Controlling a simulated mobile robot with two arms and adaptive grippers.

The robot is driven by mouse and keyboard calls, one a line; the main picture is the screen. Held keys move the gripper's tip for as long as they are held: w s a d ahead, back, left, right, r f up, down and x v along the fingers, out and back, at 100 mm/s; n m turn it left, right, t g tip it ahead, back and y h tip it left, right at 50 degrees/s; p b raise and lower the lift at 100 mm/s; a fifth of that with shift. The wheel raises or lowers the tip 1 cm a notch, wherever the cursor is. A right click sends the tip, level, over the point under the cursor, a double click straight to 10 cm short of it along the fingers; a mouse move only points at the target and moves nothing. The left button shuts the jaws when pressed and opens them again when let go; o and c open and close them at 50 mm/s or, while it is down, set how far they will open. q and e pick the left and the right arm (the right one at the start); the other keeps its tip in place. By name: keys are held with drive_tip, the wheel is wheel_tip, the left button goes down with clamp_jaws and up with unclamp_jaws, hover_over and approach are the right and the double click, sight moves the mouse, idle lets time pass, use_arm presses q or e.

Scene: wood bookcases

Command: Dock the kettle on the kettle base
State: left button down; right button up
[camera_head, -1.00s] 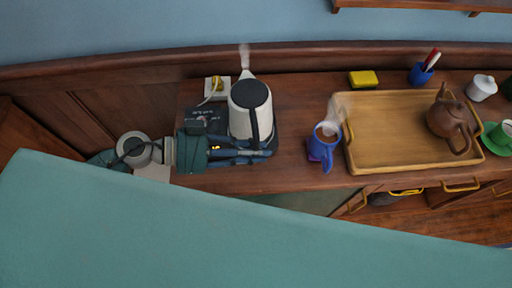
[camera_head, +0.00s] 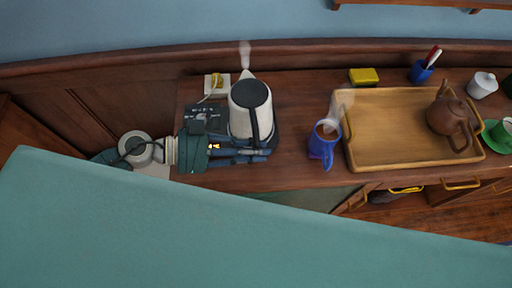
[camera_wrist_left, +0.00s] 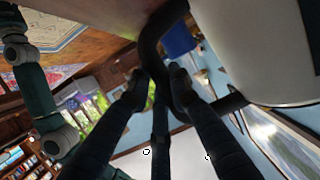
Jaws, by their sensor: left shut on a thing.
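The white kettle (camera_head: 241,122) with a black lid and black handle stands upright at the left part of the wooden counter, steam rising from its spout. The dark kettle base (camera_head: 273,141) shows as a rim below and right of it. The kettle is over the base; whether it sits fully down on it cannot be told from above. My left gripper (camera_head: 266,155) comes in from the left and is shut on the kettle's handle. In the left wrist view its fingers (camera_wrist_left: 158,88) close on the black handle (camera_wrist_left: 152,45), beside the white body (camera_wrist_left: 268,50). My right gripper is not in view.
A steaming blue mug (camera_head: 322,146) stands to the right, beside a wooden tray (camera_head: 390,153) bearing a brown teapot (camera_head: 449,116). A socket with a yellow plug (camera_head: 217,83) is behind the kettle. A yellow sponge (camera_head: 364,76) and blue cup (camera_head: 421,72) lie behind the tray.

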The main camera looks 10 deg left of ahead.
use_arm(q)
drive_tip(key=c, duration=1.9)
unclamp_jaws()
drive_tip(key=shift+o, duration=0.2)
drive_tip(key=shift+f, duration=0.1)
drive_tip(key=shift+a, duration=0.1)
drive_tip(key=p+v, duration=0.5)
drive_tip(key=v, duration=0.6)
